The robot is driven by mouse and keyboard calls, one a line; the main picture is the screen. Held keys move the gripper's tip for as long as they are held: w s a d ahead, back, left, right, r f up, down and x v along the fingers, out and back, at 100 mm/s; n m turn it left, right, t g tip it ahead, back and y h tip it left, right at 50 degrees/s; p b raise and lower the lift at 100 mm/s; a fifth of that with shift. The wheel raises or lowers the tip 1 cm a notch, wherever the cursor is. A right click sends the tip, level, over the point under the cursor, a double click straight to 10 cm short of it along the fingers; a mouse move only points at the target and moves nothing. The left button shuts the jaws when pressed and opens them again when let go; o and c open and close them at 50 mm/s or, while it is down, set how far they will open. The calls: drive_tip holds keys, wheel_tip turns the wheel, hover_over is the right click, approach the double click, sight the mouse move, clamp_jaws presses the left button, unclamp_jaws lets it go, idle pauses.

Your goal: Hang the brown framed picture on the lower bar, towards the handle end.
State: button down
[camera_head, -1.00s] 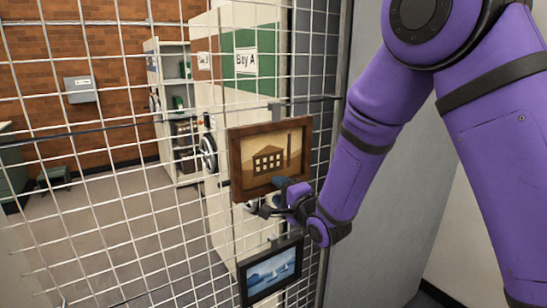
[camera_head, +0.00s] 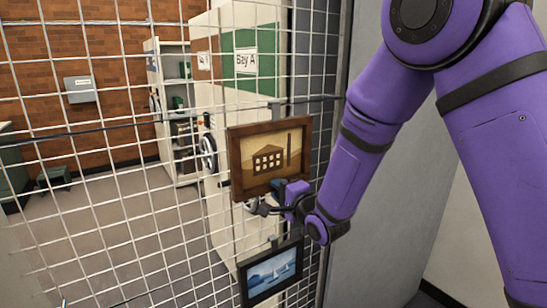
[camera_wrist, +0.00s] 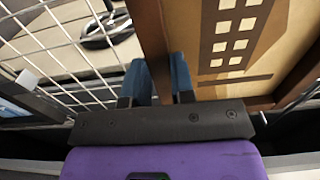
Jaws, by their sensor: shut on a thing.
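The brown framed picture (camera_head: 237,165), a tan house scene, is upright in front of the wire mesh, just below the dark upper bar (camera_head: 110,126). A grey hook (camera_head: 275,112) shows at its top edge; I cannot tell whether it still bears the frame. My gripper (camera_head: 278,187) is shut on the frame's lower edge, right of its middle. In the wrist view, my blue fingers (camera_wrist: 160,80) stand on either side of the brown frame's edge (camera_wrist: 152,40). The lower bar is hard to make out, and I cannot clearly identify the handle.
A black framed sailboat picture (camera_head: 270,276) hangs directly below, under another grey hook (camera_head: 273,241). The mesh (camera_head: 120,220) to the left is bare. A grey panel (camera_head: 385,210) stands close on the right.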

sight(273, 174)
drive_tip(key=shift+r, duration=1.5)
drive_tip(key=shift+s+d, duration=0.1)
drive_tip(key=v, duration=0.8)
drive_tip(key=shift+s+d, duration=0.25)
drive_tip(key=shift+s, duration=0.05)
idle(0.5)
drive_tip(key=shift+f, duration=0.1)
